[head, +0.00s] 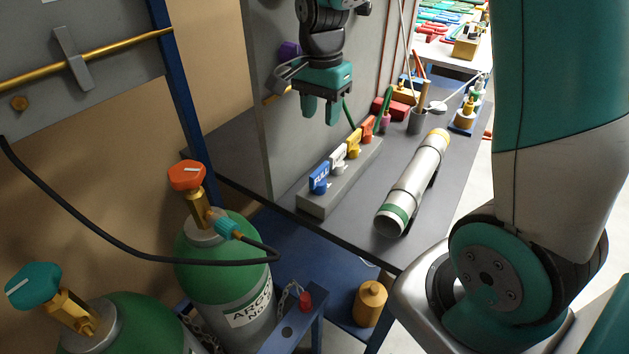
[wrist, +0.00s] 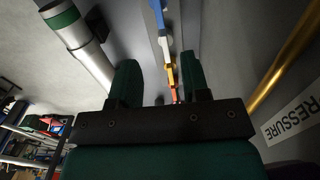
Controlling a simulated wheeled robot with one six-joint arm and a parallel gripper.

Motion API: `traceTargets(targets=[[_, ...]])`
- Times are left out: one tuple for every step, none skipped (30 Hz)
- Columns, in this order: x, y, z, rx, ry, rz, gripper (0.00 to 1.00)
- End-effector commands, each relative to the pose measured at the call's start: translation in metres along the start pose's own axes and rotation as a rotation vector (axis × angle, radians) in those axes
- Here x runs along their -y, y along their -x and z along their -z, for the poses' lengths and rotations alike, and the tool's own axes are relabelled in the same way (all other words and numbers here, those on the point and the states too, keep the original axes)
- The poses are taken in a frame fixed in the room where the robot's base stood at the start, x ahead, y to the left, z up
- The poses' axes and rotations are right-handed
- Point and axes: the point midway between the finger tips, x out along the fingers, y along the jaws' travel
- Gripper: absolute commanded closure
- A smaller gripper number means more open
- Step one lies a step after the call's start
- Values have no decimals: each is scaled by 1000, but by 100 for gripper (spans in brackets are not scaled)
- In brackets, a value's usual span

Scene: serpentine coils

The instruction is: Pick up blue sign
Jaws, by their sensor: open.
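The blue sign (head: 319,179) with white lettering stands upright at the near end of a grey block (head: 318,203) on the dark table. White, yellow and orange signs (head: 354,142) stand in a row behind it on the same block. My gripper (head: 321,112) is open and empty, pointing down above the row and apart from the signs. In the wrist view, the blue sign (wrist: 157,14) shows at the top, beyond the tips of my gripper (wrist: 159,62).
A silver cylinder (head: 415,180) with a green band lies right of the block. A grey upright panel (head: 290,125) stands close on the left. Green gas bottles (head: 195,255) stand at the front left. A cup with tools (head: 417,120) is behind.

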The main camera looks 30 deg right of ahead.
Motion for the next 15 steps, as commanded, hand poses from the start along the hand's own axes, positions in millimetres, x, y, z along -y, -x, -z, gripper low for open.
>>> traceTargets(targets=[[-1,-12,0,3,0,-6,57],[-2,-20,0,4,1,-7,57],[-2,-28,0,4,1,-6,57],[-2,-36,0,4,1,-6,57],[-2,-42,0,4,1,-6,57],[-2,-52,0,4,1,-6,57],[-2,-58,0,4,1,-5,57],[-2,-64,0,4,1,-5,57],[-2,-71,0,3,2,-4,57],[-2,-76,0,4,2,-5,57],[-2,-80,0,3,2,-3,57],[-2,-85,0,3,2,-3,57],[-2,-88,0,2,2,-2,57],[-2,-90,0,2,2,0,57],[-2,-92,0,2,2,0,57]])
